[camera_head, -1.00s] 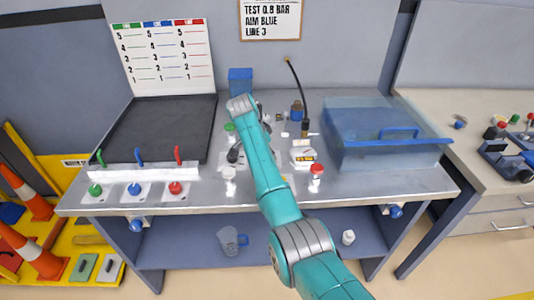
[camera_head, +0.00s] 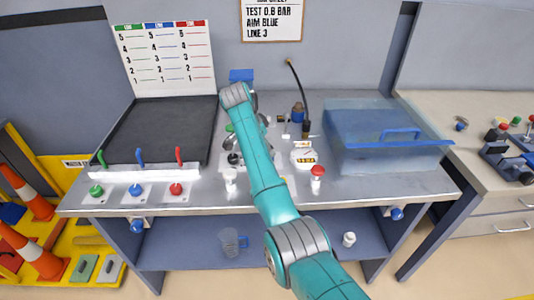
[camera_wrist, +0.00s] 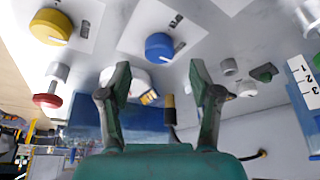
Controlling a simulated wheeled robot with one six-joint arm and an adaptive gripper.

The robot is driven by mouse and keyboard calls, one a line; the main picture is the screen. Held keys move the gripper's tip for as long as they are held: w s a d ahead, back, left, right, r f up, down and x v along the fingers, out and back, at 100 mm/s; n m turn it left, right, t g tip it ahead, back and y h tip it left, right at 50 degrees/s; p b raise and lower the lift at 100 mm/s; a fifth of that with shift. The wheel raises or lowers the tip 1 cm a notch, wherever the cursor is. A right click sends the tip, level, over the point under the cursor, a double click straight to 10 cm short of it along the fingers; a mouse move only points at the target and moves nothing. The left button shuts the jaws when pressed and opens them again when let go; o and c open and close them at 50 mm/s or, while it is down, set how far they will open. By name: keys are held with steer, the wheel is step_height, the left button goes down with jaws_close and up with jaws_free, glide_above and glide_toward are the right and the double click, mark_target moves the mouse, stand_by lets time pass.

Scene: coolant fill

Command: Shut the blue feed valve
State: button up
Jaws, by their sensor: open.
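A round blue knob (camera_wrist: 159,46) on a white labelled plate shows in the wrist view, beyond my fingertips and roughly centred between them. My gripper (camera_wrist: 160,82) is open with nothing between its fingers, apart from the knob. In the head view my arm hides most of the gripper and this knob. Other blue controls show there: a knob (camera_head: 135,190) in the front left row, a lever (camera_head: 140,156) behind it, and valves under the bench edge at left (camera_head: 137,226) and right (camera_head: 397,213). I cannot tell from labels which is the feed valve.
A gauge (camera_head: 303,157), a red-capped post (camera_head: 317,173) and a clear blue bin (camera_head: 383,130) stand right of my arm. The black mat (camera_head: 165,125) is clear.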

steer(key=v, duration=0.7)
steer(key=shift+s+a, duration=0.1)
steer(key=shift+s, duration=0.05)
